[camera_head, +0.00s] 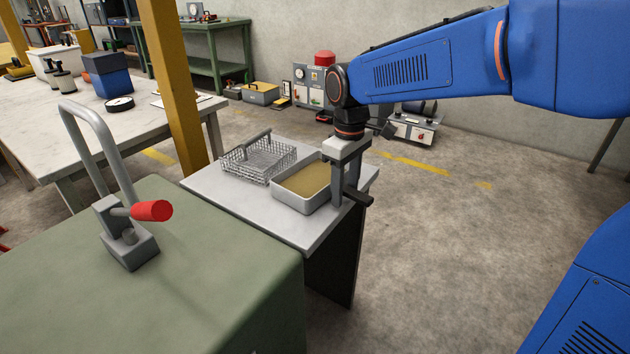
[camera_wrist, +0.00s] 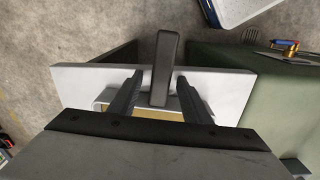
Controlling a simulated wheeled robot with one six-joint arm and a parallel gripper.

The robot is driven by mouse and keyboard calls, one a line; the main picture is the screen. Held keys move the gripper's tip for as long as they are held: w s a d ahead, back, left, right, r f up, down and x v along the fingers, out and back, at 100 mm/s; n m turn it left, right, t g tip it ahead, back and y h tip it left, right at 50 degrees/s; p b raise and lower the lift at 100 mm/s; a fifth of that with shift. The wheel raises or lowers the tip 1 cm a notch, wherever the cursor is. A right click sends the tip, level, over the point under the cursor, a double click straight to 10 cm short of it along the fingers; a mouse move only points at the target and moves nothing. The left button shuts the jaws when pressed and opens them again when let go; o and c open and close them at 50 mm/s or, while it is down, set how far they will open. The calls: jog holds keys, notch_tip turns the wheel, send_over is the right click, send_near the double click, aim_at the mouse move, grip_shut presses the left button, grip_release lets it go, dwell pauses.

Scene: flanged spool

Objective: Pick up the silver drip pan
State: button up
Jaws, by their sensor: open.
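The silver drip pan (camera_head: 299,205) is a shallow rectangular tray with a yellow-brown floor, sitting on a light grey side table. A dark bar handle (camera_head: 359,198) juts from its right end, past the table edge. My gripper (camera_head: 345,196) points down at that end and partly covers it. In the wrist view my gripper (camera_wrist: 157,80) is open, with its two dark fingers on either side of the handle (camera_wrist: 166,62). Gaps show on both sides of the handle. Most of the pan is hidden there below my gripper body.
A wire basket (camera_head: 258,159) stands left of the pan on the light grey table (camera_head: 230,198). A toggle clamp (camera_head: 129,244) with a red grip is on the green bench (camera_head: 215,300) at front left. A yellow post (camera_head: 174,85) rises behind. Floor at right is clear.

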grip_shut()
jog(key=shift+r, duration=0.1)
